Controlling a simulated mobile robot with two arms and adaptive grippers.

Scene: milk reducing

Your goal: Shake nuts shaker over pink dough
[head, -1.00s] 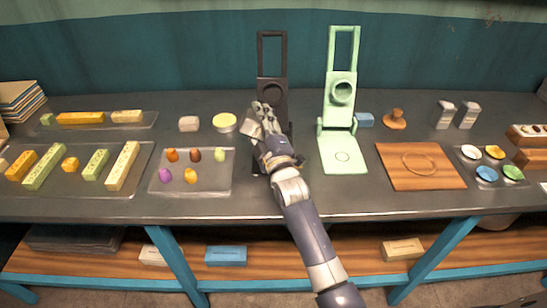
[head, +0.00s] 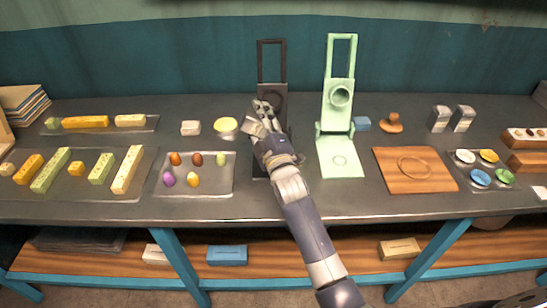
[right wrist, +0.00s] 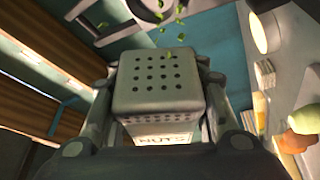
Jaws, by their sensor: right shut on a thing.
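My right gripper (head: 262,117) is above the table, in front of the dark press. In the right wrist view its fingers (right wrist: 160,95) are shut on the sides of the nuts shaker (right wrist: 160,95), a grey box with a perforated end and a label reading "NUTS". Several green bits (right wrist: 175,25) are in the air beyond the holes. The shaker is hard to make out in the head view. I cannot pick out a clearly pink dough; a pale block (head: 190,128) and a yellow round piece (head: 226,125) lie left of the gripper. My left gripper is not in view.
The dark press (head: 271,60) stands behind my gripper, and a green press (head: 340,95) stands to its right. A tray (head: 205,189) of egg-shaped pieces lies front left. Two grey shakers (head: 451,118) and a wooden board (head: 432,182) are on the right.

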